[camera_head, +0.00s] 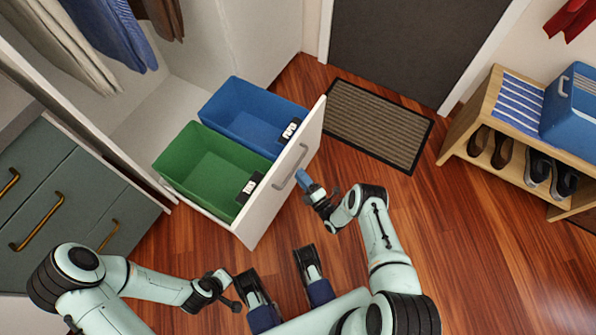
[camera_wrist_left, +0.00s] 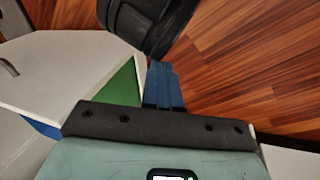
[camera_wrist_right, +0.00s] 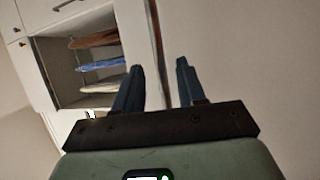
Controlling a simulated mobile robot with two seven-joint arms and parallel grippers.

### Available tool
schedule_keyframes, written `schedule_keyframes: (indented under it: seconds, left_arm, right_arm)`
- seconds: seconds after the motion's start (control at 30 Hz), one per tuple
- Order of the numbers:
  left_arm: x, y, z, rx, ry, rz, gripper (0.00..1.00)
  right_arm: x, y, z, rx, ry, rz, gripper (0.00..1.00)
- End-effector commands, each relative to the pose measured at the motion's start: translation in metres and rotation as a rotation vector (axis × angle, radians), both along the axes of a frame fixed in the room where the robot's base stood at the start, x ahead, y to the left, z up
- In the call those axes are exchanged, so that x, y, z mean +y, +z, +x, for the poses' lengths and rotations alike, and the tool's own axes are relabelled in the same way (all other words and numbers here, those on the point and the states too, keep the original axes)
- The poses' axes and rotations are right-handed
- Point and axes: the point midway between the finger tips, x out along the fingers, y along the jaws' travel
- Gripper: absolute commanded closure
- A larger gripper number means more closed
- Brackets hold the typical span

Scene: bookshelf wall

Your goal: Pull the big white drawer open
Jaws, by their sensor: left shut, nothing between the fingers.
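The big white drawer (camera_head: 268,207) is pulled well out from the closet. Its front has a grey bar handle (camera_head: 291,168). The green bin (camera_head: 196,165) and the blue bin (camera_head: 246,117) inside are exposed. My right gripper (camera_head: 304,179) is beside the handle, on the outer side of the front. In the right wrist view (camera_wrist_right: 157,82) its fingers are apart with nothing seen between them; I cannot tell whether it touches the handle. My left gripper (camera_head: 237,305) is low, in front of the drawer; its fingers are together and empty in the left wrist view (camera_wrist_left: 163,85).
A grey dresser (camera_head: 50,195) with brass handles stands at left. A doormat (camera_head: 377,124) lies behind the drawer front. A wooden shoe bench (camera_head: 490,117) stands at right. Wooden floor (camera_head: 440,225) is clear between.

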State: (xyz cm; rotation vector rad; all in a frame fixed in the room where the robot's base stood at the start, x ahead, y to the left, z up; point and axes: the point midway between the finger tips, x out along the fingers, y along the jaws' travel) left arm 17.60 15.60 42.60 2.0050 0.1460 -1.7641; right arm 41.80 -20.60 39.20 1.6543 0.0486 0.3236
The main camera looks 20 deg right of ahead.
Motion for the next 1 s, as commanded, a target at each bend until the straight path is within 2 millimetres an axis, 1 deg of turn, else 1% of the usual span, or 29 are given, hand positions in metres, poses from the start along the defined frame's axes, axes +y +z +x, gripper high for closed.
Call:
schedule_keyframes:
  seconds: [0.03, 0.2, 0.3, 0.43, 0.5, 0.63, 1.0]
  left_arm:
    - [-0.002, 0.005, -0.004, 0.009, -0.005, -0.005, 1.00]
    - [-0.008, 0.013, -0.014, 0.038, -0.016, -0.019, 1.00]
    - [-0.010, 0.016, -0.019, 0.050, -0.022, -0.025, 1.00]
    - [-0.012, 0.019, -0.024, 0.062, -0.027, -0.030, 1.00]
    - [-0.012, 0.019, -0.025, 0.065, -0.028, -0.032, 1.00]
    - [-0.013, 0.020, -0.026, 0.068, -0.029, -0.034, 1.00]
    - [-0.013, 0.020, -0.026, 0.069, -0.029, -0.034, 1.00]
  right_arm:
    - [-0.003, -0.001, -0.012, 0.004, -0.001, 0.000, 0.60]
    - [-0.011, -0.008, -0.050, 0.004, 0.000, 0.000, 0.60]
    - [-0.016, -0.012, -0.070, 0.002, -0.001, 0.000, 0.60]
    - [-0.021, -0.016, -0.089, 0.002, -0.001, 0.000, 0.60]
    - [-0.022, -0.017, -0.095, 0.000, 0.000, 0.000, 0.60]
    - [-0.023, -0.018, -0.101, -0.001, 0.001, 0.000, 0.60]
    - [-0.024, -0.019, -0.102, -0.001, 0.001, 0.000, 0.60]
